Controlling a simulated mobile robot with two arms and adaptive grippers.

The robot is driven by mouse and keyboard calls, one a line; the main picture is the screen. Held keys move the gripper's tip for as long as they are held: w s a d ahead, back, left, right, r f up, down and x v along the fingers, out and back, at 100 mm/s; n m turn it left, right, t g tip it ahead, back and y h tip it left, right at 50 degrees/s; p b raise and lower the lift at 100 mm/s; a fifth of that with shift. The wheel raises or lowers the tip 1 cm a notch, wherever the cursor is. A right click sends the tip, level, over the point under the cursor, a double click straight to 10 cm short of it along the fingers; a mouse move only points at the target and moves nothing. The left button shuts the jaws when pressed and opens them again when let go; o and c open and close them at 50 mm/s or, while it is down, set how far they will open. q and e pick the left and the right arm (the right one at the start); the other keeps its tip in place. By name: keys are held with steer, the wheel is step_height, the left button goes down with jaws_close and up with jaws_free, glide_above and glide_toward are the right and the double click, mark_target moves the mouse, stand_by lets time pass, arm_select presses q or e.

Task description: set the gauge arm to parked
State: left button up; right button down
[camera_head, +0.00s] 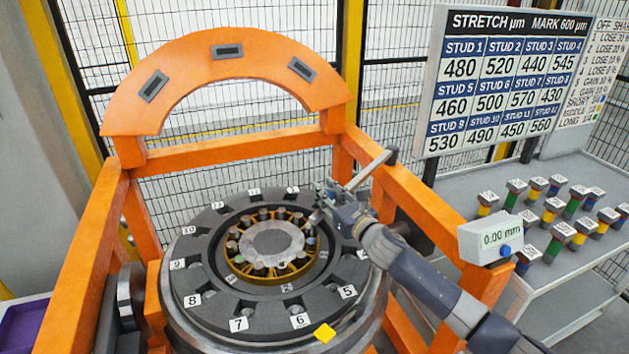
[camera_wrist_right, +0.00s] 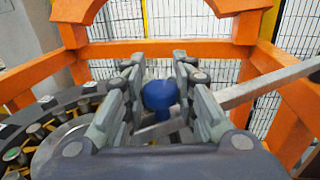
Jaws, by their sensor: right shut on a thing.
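The gauge arm (camera_head: 371,168) is a grey bar above the right side of the wheelset, running from a short post at its outer end in to my right gripper. In the wrist view the bar (camera_wrist_right: 268,82) enters from the right. A blue knob (camera_wrist_right: 160,94) sits between the two fingers of my right gripper (camera_head: 324,196), which is shut on it. The fingers partly hide the join of knob and bar. The gauge readout (camera_head: 489,238) on the orange frame's right rail shows 0.00 mm. My left gripper is not in view.
The round wheelset (camera_head: 213,309) with numbered positions and studs lies below my right gripper. An orange gantry (camera_head: 205,157) with an arch surrounds it. A side table (camera_head: 575,271) holds several coloured studs. A stretch board (camera_head: 505,83) stands behind. A yellow marker (camera_head: 324,333) sits on the rim.

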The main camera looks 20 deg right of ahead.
steer(key=s+d+n+g+y+b, duration=0.2)
steer(key=s+d+n+y+b, duration=0.2)
steer(key=s+d, duration=0.6)
steer(key=shift+s+f+g+y+b, duration=0.15)
steer(key=shift+f+g+y+b, duration=0.15)
steer(key=shift+y+b, duration=0.65)
steer(key=c, duration=1.3)
jaws_free()
steer(key=shift+r, duration=0.15)
steer(key=shift+s+d, duration=0.1)
steer(key=shift+v, duration=5.9)
